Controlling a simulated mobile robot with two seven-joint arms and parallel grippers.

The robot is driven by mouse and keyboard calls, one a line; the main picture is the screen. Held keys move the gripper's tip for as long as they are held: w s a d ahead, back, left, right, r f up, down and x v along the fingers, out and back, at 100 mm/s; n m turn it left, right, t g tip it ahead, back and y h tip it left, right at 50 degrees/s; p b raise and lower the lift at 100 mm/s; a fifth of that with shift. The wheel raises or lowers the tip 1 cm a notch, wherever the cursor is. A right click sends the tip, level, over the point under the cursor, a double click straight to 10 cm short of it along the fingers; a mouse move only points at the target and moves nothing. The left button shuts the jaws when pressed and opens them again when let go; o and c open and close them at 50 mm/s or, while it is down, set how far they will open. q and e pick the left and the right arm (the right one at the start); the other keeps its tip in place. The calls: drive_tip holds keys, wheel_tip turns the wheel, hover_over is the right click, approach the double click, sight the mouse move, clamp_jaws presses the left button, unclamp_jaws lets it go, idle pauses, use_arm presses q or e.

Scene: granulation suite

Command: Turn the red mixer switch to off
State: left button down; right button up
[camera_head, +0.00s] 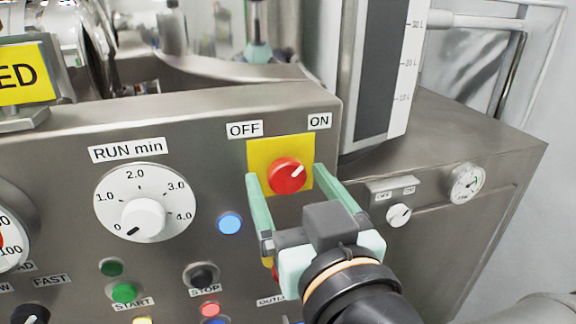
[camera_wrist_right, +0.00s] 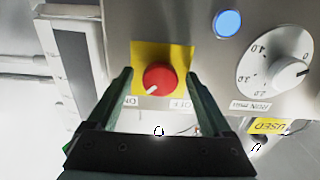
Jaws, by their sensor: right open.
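The red mixer switch (camera_head: 287,175) is a round knob on a yellow plate (camera_head: 253,156) on the steel panel, with OFF and ON labels above it. Its white mark points up and right, toward the ON label (camera_head: 320,121). The OFF label (camera_head: 245,129) is at upper left. My right gripper (camera_head: 288,181) is open, with one green finger on each side of the switch. In the right wrist view, the red switch (camera_wrist_right: 160,79) sits between the two fingertips (camera_wrist_right: 159,76), with gaps visible on both sides. My left gripper is not in view.
A RUN min dial (camera_head: 143,218) and a blue button (camera_head: 230,223) are left of the switch. Green START button (camera_head: 124,293) and black STOP button (camera_head: 202,276) sit lower. A steel cabinet with a small white knob (camera_head: 398,215) and a gauge (camera_head: 466,184) stands at the right.

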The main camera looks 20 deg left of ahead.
drive_tip(key=shift+w, duration=0.1)
idle(0.3)
clamp_jaws()
idle(0.5)
